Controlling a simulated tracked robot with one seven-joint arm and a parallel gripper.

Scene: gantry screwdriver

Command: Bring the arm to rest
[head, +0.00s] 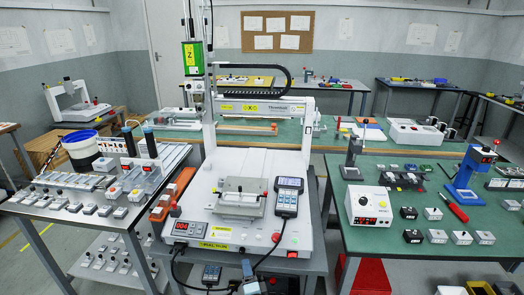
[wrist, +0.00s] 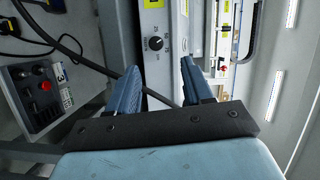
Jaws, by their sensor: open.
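My gripper (wrist: 160,68) shows in the wrist view with its two blue fingers spread apart and nothing between them. Behind the gap is a pale panel with a black knob (wrist: 155,43). A dark cable passes behind the fingers. In the head view I cannot clearly make out my arm; a small blue and white part at the bottom middle may belong to it. The white gantry screwdriver machine (head: 240,215) stands in the centre, with a green Z unit (head: 192,56) on its column and a grey fixture (head: 240,195) on its bed.
A handheld controller (head: 287,197) stands on the machine's right. Left is a bench with several small blocks and a blue-rimmed tub (head: 82,150). Right is a green bench (head: 400,240) with a white control box (head: 369,207) and blue press (head: 470,175). A dark box with red button (wrist: 45,86) is left in the wrist view.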

